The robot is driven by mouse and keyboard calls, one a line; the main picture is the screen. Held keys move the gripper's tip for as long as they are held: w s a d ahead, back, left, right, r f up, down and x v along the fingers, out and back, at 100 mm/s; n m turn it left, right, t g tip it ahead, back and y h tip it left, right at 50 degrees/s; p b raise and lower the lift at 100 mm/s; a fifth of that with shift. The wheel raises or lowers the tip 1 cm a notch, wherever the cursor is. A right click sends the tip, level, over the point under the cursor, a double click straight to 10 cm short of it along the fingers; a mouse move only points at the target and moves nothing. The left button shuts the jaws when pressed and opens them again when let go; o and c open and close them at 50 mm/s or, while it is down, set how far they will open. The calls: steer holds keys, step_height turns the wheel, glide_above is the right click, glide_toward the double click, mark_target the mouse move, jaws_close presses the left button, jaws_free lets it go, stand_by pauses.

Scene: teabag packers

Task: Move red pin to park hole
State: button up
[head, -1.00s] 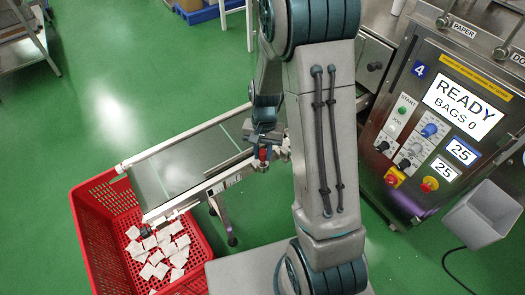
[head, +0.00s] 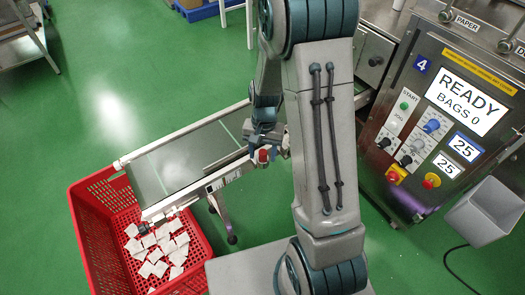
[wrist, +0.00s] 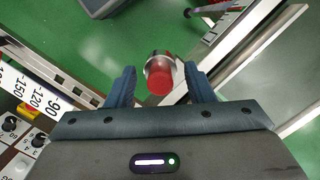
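The red pin (wrist: 160,78) has a red knob with a bright metal collar. In the wrist view it shows between the two blue fingers of my gripper (wrist: 160,72), with a small gap on each side. The fingers are open and do not appear to touch it. In the head view my gripper (head: 264,144) is at the conveyor's near rail, with the red pin (head: 262,156) just below it. A scale strip (wrist: 45,97) with 90, 120 and 150 runs along the rail in the wrist view. I cannot make out which hole is the park hole.
The conveyor (head: 180,165) slopes down to a red crate (head: 85,235) holding several white teabags. The control panel (head: 440,120) reads READY, BAGS 0. A grey bin (head: 485,215) stands at the right.

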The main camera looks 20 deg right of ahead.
steer(key=shift+r, duration=0.1)
step_height(320, 180, up, 14)
steer(key=w+d+p, duration=0.1)
steer(key=shift+w+f, duration=0.25)
steer(key=shift+w, duration=0.15)
stand_by(0.5)
steer(key=s+a+r+n+t+p, duration=0.1)
steer(key=s+r+n+t+p, duration=0.3)
steer(key=s+r, duration=1)
steer(key=shift+s+r+n+h+p, duration=0.35)
steer(key=shift+s+n+p, duration=0.35)
steer(key=shift+p, duration=0.5)
